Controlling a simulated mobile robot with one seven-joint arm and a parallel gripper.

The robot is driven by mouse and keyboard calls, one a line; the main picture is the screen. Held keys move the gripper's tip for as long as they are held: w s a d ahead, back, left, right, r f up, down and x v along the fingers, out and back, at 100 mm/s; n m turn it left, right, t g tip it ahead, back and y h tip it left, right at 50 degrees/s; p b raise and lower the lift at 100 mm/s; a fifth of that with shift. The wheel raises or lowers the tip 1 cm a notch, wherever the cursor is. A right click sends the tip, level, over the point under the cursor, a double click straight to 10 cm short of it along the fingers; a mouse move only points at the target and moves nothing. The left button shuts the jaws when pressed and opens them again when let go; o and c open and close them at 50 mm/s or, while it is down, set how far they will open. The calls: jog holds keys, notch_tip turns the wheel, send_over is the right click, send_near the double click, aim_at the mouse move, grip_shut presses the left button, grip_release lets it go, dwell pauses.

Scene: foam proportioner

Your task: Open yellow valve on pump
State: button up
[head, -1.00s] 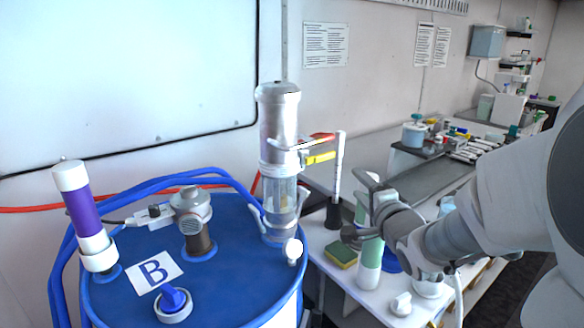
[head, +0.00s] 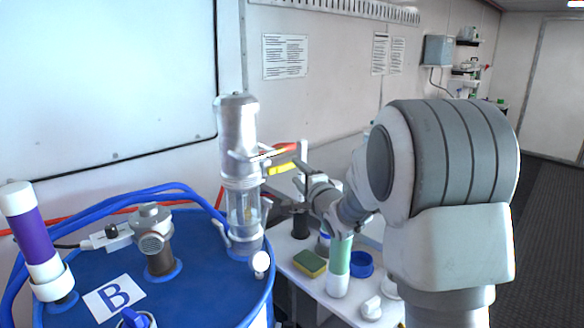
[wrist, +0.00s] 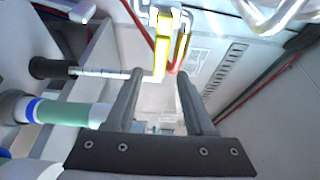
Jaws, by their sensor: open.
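The pump (head: 238,140) is a silver cylinder with a clear lower section, standing upright on the blue drum. On its right side the yellow valve handle (head: 283,169) sticks out below a red handle (head: 286,148). My gripper (head: 300,176) is just right of the yellow handle, at about its height. In the wrist view my open gripper (wrist: 160,76) has the yellow handle (wrist: 162,45) in line with the gap between its fingertips. I cannot tell whether either finger touches it. The gap looks empty.
The blue drum (head: 200,290) carries a purple-banded cylinder (head: 30,235), a grey fitting (head: 152,240) and blue hoses. A white bench (head: 310,283) holds a sponge (head: 310,263), a green-banded bottle (head: 339,268) and a blue round item (head: 361,264) below my arm.

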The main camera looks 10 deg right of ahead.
aim_at(291, 166)
jog(key=shift+w+a, duration=0.2)
jog(key=shift+w, duration=0.9)
jog(key=shift+w+a, duration=0.2)
jog(key=shift+w, duration=0.9)
grip_shut()
